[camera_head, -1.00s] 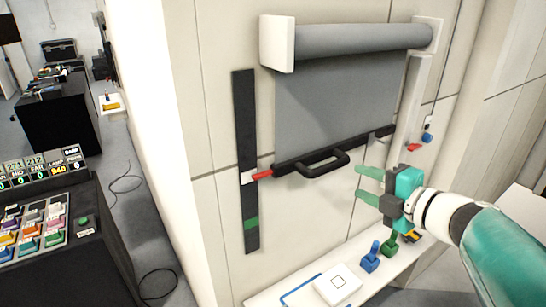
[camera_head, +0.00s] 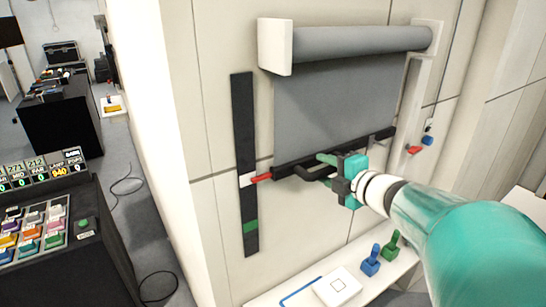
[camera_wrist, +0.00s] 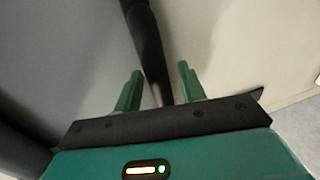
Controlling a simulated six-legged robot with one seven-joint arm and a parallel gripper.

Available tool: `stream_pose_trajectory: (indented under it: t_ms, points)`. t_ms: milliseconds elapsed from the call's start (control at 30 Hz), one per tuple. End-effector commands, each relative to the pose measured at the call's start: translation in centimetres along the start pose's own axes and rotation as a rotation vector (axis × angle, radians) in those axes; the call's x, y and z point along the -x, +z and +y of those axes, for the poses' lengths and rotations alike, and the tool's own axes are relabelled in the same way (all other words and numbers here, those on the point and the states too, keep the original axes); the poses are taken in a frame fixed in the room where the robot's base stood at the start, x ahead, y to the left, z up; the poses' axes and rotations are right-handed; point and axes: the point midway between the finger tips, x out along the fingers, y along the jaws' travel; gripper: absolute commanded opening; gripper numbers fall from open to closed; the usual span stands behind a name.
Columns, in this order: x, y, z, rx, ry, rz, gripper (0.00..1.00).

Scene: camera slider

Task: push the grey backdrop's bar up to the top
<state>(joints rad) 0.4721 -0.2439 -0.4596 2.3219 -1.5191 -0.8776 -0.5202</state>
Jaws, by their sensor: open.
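The grey backdrop (camera_head: 335,105) hangs from a roller on the wall, partly unrolled. Its black bar (camera_head: 290,167) runs along its lower edge, with a black handle (camera_head: 309,175) in front and a red pointer (camera_head: 261,178) at its left end. The pointer meets a black vertical strip (camera_head: 246,130) that has a white and a green mark. My gripper (camera_head: 322,165) is open at the right part of the handle. In the wrist view a dark bar or handle part (camera_wrist: 152,55) runs between the two green fingers; I cannot tell whether they touch it.
The roller (camera_head: 350,39) sits between white end brackets above. A shelf below holds a white box (camera_head: 337,286), a blue item (camera_head: 371,262) and a green item (camera_head: 392,243). A console with buttons (camera_head: 35,235) stands at the left. The wall below the bar is clear.

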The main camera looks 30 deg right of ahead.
Motion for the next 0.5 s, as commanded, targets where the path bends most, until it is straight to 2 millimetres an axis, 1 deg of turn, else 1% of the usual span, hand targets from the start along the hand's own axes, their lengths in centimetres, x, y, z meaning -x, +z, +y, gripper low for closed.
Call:
stream_pose_trajectory:
  t_ms: [33,167,200,233,400,500]
  points:
    - [0.0,0.0,-0.01,0.0,0.0,0.0,0.37]
    - [0.02,0.0,-0.01,0.0,0.0,0.0,0.11]
    - [0.02,0.01,-0.01,0.0,0.0,0.0,0.03]
    - [0.02,0.0,-0.01,0.0,0.0,0.0,0.0]
    - [0.04,0.0,0.02,0.0,0.0,0.0,0.0]
    - [0.11,0.0,0.36,0.001,0.001,0.0,0.0]
